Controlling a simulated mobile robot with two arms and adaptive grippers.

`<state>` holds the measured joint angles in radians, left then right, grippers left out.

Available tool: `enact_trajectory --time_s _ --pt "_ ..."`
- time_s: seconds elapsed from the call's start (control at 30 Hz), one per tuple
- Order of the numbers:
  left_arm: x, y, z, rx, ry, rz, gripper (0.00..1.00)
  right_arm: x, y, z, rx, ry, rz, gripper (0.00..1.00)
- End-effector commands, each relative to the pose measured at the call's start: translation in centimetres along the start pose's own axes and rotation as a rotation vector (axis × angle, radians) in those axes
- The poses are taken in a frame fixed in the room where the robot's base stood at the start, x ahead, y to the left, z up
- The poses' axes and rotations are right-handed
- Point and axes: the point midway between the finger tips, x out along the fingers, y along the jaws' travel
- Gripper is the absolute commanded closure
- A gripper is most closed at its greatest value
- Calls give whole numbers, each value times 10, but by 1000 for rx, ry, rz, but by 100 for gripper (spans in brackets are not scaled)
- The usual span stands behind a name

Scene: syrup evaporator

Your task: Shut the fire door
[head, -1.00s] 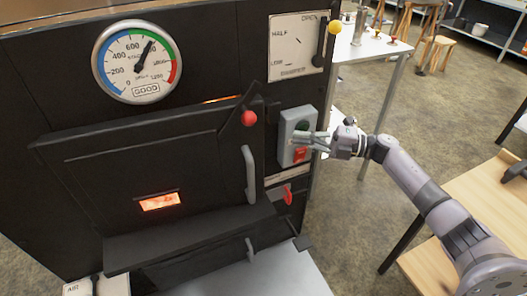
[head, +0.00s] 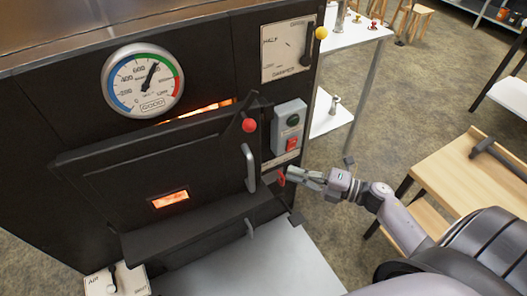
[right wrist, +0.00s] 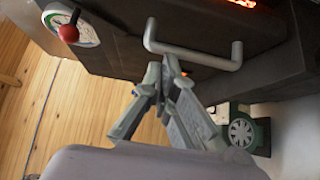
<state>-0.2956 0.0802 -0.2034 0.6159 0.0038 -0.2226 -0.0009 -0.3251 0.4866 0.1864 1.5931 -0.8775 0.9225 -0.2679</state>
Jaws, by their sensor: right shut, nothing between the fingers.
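The fire door (head: 130,190) is a dark panel with a small glowing window (head: 170,199). An orange glow shows in a gap along its top edge, so it looks slightly ajar. It has a grey bar handle (head: 249,167) at its right side and a latch with a red knob (head: 249,125) at its upper right corner. My right gripper (head: 290,175) is shut and empty, right of the handle and below the switch box. In the right wrist view the shut fingertips (right wrist: 172,66) lie just below the handle (right wrist: 195,56) in the picture; contact is unclear. My left gripper is out of view.
A damper plate (head: 287,50) and round gauge (head: 143,80) are above. A wooden table (head: 470,175) with a hammer stands right.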

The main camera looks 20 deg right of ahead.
Motion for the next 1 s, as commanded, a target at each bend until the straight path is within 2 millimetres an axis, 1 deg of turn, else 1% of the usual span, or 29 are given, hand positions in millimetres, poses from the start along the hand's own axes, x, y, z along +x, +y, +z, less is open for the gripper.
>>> enact_trajectory --time_s 0.03,0.2,0.37,0.4,0.6,0.77,1.0 --pt "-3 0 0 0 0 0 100 12 3 0 -1 0 5 100" --pt "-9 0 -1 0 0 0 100 49 3 1 1 0 5 100" --pt "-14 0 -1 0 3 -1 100 82 3 0 2 1 4 100" --pt "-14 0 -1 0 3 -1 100 86 2 8 0 -2 3 100" --pt "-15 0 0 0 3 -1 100 101 1 24 2 -1 2 100" --pt "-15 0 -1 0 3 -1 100 105 0 28 2 1 0 100" --pt "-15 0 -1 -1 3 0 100 106 0 28 2 1 0 100"
